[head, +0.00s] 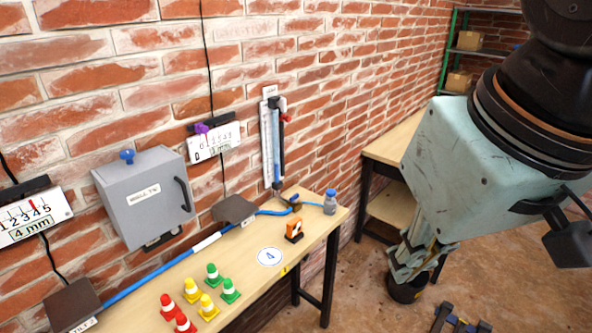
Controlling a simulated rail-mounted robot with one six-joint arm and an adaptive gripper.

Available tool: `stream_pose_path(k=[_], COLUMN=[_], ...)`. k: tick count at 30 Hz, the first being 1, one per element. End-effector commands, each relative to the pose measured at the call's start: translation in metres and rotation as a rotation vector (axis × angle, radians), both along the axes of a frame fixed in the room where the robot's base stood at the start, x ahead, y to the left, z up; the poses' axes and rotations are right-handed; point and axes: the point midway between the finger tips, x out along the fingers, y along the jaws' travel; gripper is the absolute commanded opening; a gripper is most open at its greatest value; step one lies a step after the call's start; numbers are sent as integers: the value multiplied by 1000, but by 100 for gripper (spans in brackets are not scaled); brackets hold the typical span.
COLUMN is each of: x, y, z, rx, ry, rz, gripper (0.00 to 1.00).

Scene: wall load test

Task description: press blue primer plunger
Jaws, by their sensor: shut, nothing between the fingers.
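A small blue-capped cylinder (330,201), which looks like the primer plunger, stands upright at the far right end of the workbench (255,290). The blue hose (165,267) runs along the bench towards it. My gripper (401,274) is right of the bench, clear of the cylinder, pointing down. Its fingers are shut and empty, and partly overlap a dark bucket in the picture. My arm hides part of the right side.
A vertical gauge (276,140) and grey box (145,197) are on the brick wall. Several small cones (213,274) and an orange item (294,230) stand on the bench. A second table (392,140) is behind. A dark bucket (406,290) stands on the floor.

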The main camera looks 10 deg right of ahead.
Motion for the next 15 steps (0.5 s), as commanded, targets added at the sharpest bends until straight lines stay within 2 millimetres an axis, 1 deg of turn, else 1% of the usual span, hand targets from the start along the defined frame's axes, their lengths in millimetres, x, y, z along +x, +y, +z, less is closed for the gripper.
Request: stream_pose_path(k=[8, 15], x=[21, 50], y=[-2, -4], z=[12, 25], rx=[-10, -24], ry=[12, 27], rz=[17, 42], gripper=[0, 0])
